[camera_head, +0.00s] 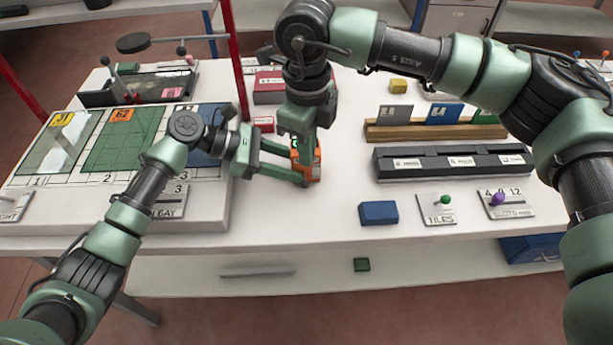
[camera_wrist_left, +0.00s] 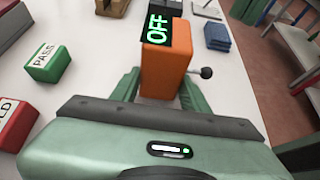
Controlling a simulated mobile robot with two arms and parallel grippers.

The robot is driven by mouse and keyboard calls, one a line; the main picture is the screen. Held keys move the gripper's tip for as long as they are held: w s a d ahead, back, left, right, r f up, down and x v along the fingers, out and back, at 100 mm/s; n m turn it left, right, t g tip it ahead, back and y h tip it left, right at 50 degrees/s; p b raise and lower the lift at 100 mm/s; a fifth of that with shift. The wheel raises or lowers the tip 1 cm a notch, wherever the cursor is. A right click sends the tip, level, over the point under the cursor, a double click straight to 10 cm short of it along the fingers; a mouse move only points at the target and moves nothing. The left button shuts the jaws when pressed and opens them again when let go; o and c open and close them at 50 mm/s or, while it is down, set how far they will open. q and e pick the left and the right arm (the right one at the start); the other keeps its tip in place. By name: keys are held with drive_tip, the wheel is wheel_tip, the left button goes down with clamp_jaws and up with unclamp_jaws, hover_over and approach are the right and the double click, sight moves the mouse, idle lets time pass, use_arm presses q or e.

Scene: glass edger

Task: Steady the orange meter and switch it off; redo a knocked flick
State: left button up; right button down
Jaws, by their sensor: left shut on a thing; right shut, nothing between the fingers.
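The orange meter (camera_head: 312,168) stands on the white table in the head view, partly hidden by my grippers. In the left wrist view the meter (camera_wrist_left: 168,68) shows a dark display with green letters reading OFF, and a dark-knobbed lever (camera_wrist_left: 206,72) sticks out from its right side. My left gripper (camera_head: 303,173) is shut on the meter, with one finger on each side; its fingers also show in the left wrist view (camera_wrist_left: 160,92). My right gripper (camera_head: 298,143) is shut and empty, pointing down just above and behind the meter. Whether it touches the meter is unclear.
A blue block (camera_head: 378,212) lies right of the meter near the front edge. A dark slotted rack (camera_head: 450,163) and a wooden rack (camera_head: 435,131) stand farther right. In the left wrist view a green PASS block (camera_wrist_left: 48,63) and a red block (camera_wrist_left: 15,122) lie to the left.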

drive_tip(key=shift+r, duration=0.35)
use_arm(q)
drive_tip(key=o, duration=1.1)
drive_tip(key=shift+c, duration=0.2)
drive_tip(key=shift+a, duration=0.1)
